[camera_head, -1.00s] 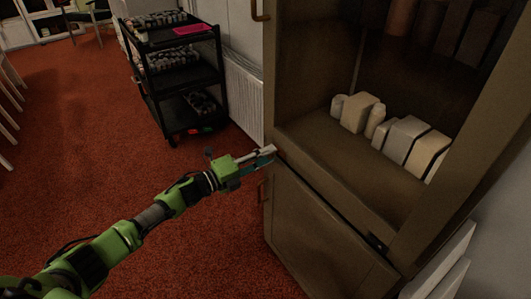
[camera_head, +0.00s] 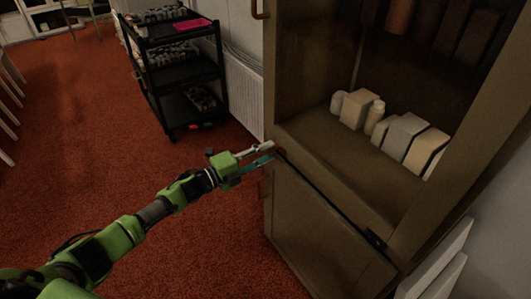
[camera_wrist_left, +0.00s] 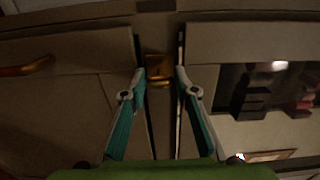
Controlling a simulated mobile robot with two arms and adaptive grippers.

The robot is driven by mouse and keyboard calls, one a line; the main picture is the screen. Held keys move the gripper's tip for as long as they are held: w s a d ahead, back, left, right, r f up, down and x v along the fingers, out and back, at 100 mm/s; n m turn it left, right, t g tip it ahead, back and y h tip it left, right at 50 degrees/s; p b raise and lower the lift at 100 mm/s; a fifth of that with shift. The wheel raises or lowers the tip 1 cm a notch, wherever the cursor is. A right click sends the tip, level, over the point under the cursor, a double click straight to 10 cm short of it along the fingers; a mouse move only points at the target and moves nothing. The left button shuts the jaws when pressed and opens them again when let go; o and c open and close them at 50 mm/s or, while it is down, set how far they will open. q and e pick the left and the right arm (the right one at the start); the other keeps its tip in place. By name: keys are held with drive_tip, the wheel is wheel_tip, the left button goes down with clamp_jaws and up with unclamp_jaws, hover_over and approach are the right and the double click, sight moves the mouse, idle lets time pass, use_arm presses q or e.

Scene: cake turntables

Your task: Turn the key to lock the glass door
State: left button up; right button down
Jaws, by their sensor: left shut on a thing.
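The tall brown cabinet (camera_head: 330,238) has a glass door (camera_head: 330,60) on its upper part. A brass key piece (camera_wrist_left: 160,72) sits at the seam between the upper and lower parts in the left wrist view. My left gripper (camera_head: 268,153) is at the cabinet's left front edge, just at that seam. In the left wrist view my left gripper (camera_wrist_left: 160,76) has one finger on each side of the brass piece and is shut on it. In the head view the fingers hide the key. My right gripper is in neither view.
A lower wooden door has a brass handle (camera_wrist_left: 25,67). White and beige containers (camera_head: 403,135) stand on the cabinet shelf behind the glass. A black trolley (camera_head: 175,70) stands beyond, beside a radiator (camera_head: 243,90).

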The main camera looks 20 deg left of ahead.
use_arm(q)
drive_tip(key=o, duration=1.1)
drive_tip(key=shift+a, duration=0.1)
drive_tip(key=v, duration=1.2)
